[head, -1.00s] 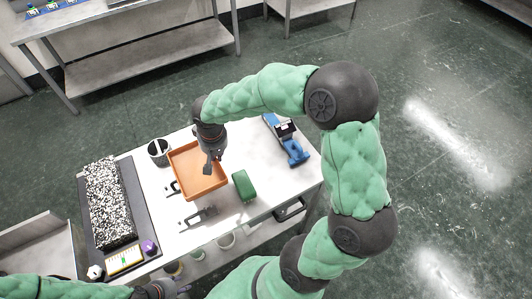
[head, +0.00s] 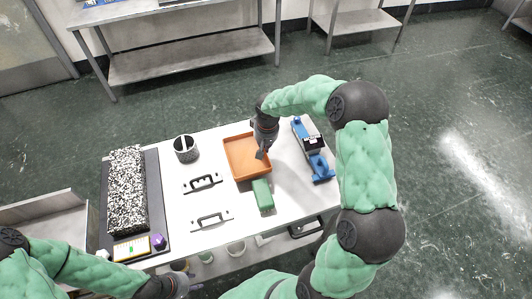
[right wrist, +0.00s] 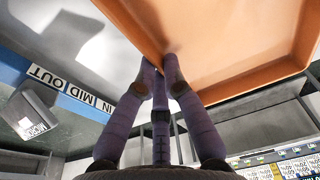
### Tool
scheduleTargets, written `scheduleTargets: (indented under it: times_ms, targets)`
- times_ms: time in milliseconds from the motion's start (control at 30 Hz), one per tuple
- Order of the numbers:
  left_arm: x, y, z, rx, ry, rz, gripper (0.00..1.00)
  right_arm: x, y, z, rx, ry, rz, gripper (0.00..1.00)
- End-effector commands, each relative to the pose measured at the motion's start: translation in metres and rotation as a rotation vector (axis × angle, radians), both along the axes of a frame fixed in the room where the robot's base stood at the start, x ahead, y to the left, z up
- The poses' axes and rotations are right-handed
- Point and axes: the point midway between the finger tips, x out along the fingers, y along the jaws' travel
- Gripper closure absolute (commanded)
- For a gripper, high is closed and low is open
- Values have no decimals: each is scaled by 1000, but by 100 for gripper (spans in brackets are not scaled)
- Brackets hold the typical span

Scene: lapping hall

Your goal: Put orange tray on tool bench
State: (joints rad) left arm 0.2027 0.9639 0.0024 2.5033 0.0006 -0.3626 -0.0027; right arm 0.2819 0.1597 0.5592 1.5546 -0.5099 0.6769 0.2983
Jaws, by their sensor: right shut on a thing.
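The orange tray (head: 240,165) is at the right part of the white-topped bench (head: 165,215) in the head view, its open side up. My right gripper (head: 262,154) is shut on the tray's right wall. The right wrist view shows the fingers (right wrist: 164,75) pinching the rim of the tray (right wrist: 225,50). I cannot tell whether the tray's bottom touches the bench top. My left gripper (head: 180,286) is low at the bottom edge of the head view, away from the tray, and its fingers are not clear.
A green block (head: 263,195) is close by the tray's front edge. A blue device (head: 313,150) stands to the tray's right.

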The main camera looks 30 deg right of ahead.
Motion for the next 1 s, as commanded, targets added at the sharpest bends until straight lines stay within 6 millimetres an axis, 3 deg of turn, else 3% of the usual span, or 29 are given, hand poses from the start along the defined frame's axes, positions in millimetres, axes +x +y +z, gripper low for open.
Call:
scheduleTargets:
  times_ms: [267,500,900,933,1000]
  targets:
    - [0,0,-5,0,0,0,60,7,-10,-15,0,-1,-1,100]
    - [0,0,-18,0,0,0,60,8,-11,-46,1,-1,-2,100]
    - [0,0,-20,0,0,0,60,8,-11,-49,0,-3,-1,100]
    - [0,0,-20,0,0,0,60,8,-11,-49,1,-2,-1,82]
    - [0,0,-19,0,0,0,60,8,-11,-48,1,-1,-1,66]
